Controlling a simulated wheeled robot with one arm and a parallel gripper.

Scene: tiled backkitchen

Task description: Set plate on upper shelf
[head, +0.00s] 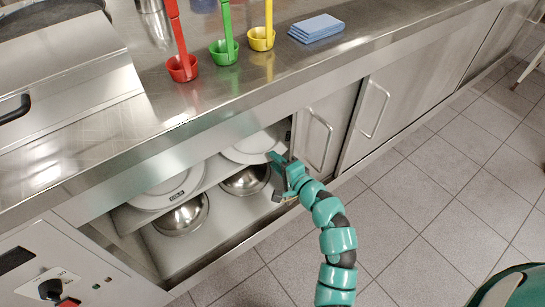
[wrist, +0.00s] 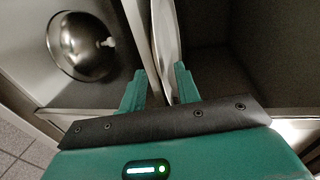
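A white plate (head: 252,147) lies on the right part of the upper shelf (head: 207,176) inside the open cabinet under the counter. My gripper (head: 279,166) is at the plate's right edge, at the cabinet opening. In the wrist view the plate (wrist: 167,40) shows edge-on, with its rim between my two fingers (wrist: 160,85). The fingers stand apart, with a visible gap on the left finger's side; the right finger is close to the rim, and contact there is unclear. The plate's far side is hidden under the counter.
Another white plate (head: 167,192) lies left on the upper shelf. Metal bowls (head: 183,215) (head: 245,180) stand on the lower level. The steel counter (head: 200,110) overhangs the opening, holding red, green and yellow ladles and blue cloths (head: 316,28). A closed door (head: 318,135) borders the right; floor there is free.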

